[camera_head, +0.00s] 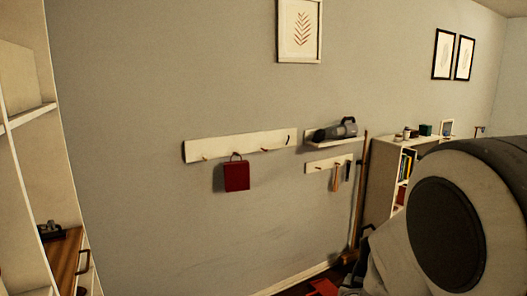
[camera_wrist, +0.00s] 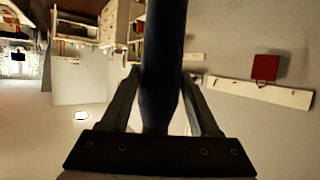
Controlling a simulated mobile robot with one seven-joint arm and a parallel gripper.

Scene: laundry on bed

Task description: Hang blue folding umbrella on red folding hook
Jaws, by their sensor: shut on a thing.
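My gripper (camera_wrist: 162,80) shows in the wrist view, its two fingers shut on a long dark blue shaft, the blue folding umbrella (camera_wrist: 165,45). The umbrella runs from between the fingers to the top edge of that view; its far end is out of view. A white wall rail (camera_head: 225,147) in the head view carries several small hooks, one a dark hook (camera_head: 288,140) near its right end. I cannot make out which hook is the red folding one. The rail also shows at the right of the wrist view (camera_wrist: 240,90), apart from the umbrella. My gripper and umbrella are not visible in the head view.
A red bag (camera_head: 237,177) hangs from the rail. To the right are a shelf (camera_head: 340,141) with a grey appliance, a smaller rail (camera_head: 328,163) with hanging tools, and a bookcase (camera_head: 385,175). A cabinet stands at the left.

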